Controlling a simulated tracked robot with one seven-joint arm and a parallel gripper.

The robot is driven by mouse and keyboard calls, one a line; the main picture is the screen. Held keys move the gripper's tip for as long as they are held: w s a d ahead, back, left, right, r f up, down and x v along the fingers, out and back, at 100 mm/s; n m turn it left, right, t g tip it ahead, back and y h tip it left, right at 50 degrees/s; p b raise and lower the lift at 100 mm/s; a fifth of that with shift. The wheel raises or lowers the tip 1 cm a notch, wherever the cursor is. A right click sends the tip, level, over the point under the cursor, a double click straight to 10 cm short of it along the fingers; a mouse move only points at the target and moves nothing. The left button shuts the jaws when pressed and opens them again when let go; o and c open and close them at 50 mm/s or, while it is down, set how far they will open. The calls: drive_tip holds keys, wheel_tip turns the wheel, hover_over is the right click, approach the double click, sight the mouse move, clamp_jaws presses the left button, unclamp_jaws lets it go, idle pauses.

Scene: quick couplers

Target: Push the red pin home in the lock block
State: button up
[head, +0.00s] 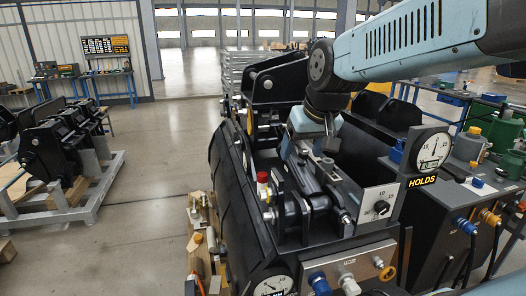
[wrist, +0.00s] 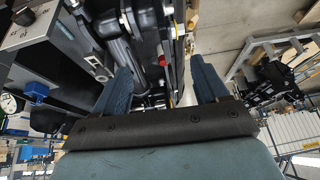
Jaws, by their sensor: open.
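The red pin (head: 263,177) shows as a red cap over a pale collar at the left side of the black coupler in the head view. Its red end (wrist: 162,60) also shows in the wrist view, between the two fingers. The lock block seems to be the dark part around the pin; its edges are hard to make out, and how deep the pin sits cannot be told. My gripper (wrist: 163,76) is open and empty, its blue fingers wide apart. In the head view my gripper (head: 308,160) is above the coupler, right of the pin and apart from it.
A knob panel (head: 378,207) and hose fittings (head: 348,280) are in front. Another coupler on a grey stand (head: 65,155) is at left. Open floor lies between.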

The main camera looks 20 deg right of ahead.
drive_tip(key=w+f, duration=0.2)
drive_tip(key=w, duration=0.6)
drive_tip(key=w+f, duration=0.3)
drive_tip(key=w, duration=0.5)
drive_tip(key=g, duration=0.1)
approach(263, 174)
drive_tip(key=shift+h, duration=0.3)
drive_tip(key=x, duration=0.9)
drive_tip(key=shift+a+f, duration=0.3)
drive_tip(key=shift+a, duration=0.05)
drive_tip(key=c, duration=1)
drive_tip(key=o, duration=1)
drive_tip(key=shift+r, duration=0.1)
